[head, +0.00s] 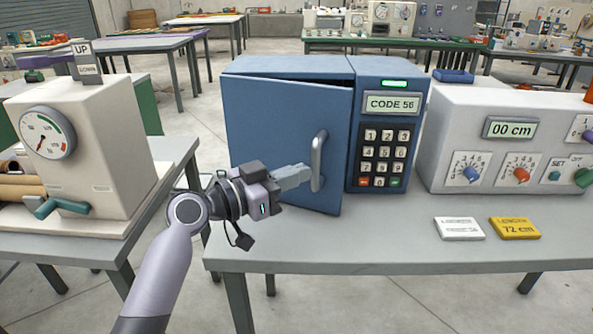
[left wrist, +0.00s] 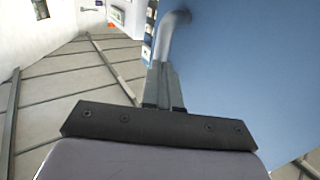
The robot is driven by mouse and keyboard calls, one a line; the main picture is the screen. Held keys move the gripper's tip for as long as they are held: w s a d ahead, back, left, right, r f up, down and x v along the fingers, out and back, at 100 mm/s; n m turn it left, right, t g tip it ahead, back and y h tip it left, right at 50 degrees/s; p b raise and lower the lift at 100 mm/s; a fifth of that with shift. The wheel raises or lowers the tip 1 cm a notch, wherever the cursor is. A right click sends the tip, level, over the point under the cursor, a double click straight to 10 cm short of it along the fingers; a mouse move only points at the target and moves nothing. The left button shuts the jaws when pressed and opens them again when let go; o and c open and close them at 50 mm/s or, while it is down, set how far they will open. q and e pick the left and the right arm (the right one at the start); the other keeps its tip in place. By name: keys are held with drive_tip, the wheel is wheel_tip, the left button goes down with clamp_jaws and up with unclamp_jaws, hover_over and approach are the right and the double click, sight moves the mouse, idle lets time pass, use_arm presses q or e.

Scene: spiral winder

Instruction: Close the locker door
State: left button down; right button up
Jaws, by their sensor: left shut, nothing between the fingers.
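The blue locker (head: 296,66) stands on the grey table, with a keypad panel (head: 384,140) on its right side. Its door (head: 268,130) is slightly open, with a dark gap along the top and right edge. A grey vertical handle (head: 318,160) is on the door's right part. My left gripper (head: 308,174) is shut and empty, its fingertips at the handle's left side; I cannot tell whether they touch it. In the left wrist view the fingers (left wrist: 161,85) point along the blue door (left wrist: 245,75), with the handle (left wrist: 168,35) just beyond them. My right gripper is out of view.
A white box with a gauge (head: 48,132) stands on the left table. A white control unit (head: 510,140) stands right of the locker. A white tag (head: 460,229) and a yellow tag (head: 515,229) lie on the table (head: 400,250), whose front is clear.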

use_arm(q)
drive_tip(key=shift+w+d, duration=0.15)
drive_tip(key=shift+d, duration=0.05)
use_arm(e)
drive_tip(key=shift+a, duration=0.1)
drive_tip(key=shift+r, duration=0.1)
